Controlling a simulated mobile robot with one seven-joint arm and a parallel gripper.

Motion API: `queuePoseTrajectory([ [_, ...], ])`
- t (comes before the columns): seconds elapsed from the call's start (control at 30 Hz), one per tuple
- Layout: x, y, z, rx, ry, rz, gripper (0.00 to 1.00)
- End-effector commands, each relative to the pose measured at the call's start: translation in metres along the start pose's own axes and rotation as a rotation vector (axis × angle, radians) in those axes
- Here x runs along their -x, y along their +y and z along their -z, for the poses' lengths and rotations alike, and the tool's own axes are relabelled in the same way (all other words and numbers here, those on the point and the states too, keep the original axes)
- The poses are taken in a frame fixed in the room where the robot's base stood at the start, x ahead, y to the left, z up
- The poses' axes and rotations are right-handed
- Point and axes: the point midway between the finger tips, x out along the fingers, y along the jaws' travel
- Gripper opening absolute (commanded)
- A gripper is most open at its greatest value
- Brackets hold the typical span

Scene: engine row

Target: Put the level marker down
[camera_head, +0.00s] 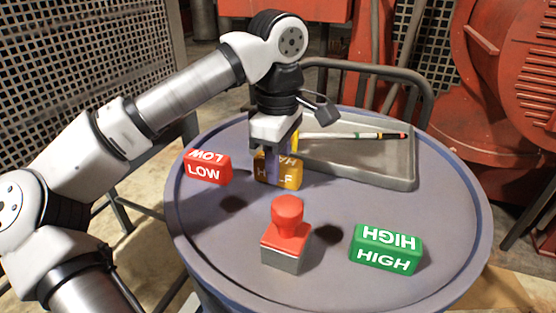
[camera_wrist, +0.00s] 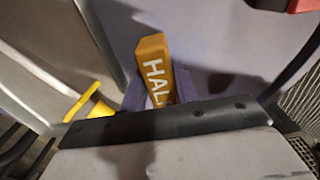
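The orange HALF marker (camera_head: 290,172) is a block with white lettering, upright at the back left of the round table, in front of the tray. My gripper (camera_head: 278,160) points down over it, with a purple finger across its front face. In the wrist view the HALF marker (camera_wrist: 156,70) sits between the two purple fingers of my gripper (camera_wrist: 158,92), which appear closed on its sides. I cannot tell whether its underside touches the table. The red LOW marker (camera_head: 207,169) lies to its left, and the green HIGH marker (camera_head: 386,250) lies at the front right.
The round grey table (camera_head: 440,235) has a raised blue rim. A red-topped stamp-like object (camera_head: 287,235) stands near the front. A grey tray (camera_head: 365,172) at the back holds a thin stick (camera_head: 350,136); something yellow (camera_head: 296,140) shows behind my gripper.

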Motion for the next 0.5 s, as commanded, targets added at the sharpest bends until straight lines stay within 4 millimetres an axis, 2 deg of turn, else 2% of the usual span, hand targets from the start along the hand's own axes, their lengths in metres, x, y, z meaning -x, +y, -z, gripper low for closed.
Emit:
queuePoseTrajectory([
  [0.03, 0.0005, 0.0000, 0.0000, 0.000, 0.000, 0.000, 0.37],
  [0.13, 0.0005, 0.0000, 0.0000, 0.000, 0.000, 0.000, 0.49],
  [0.5, 0.0070, 0.0003, 0.0000, 0.000, 0.001, -0.001, 0.49],
])
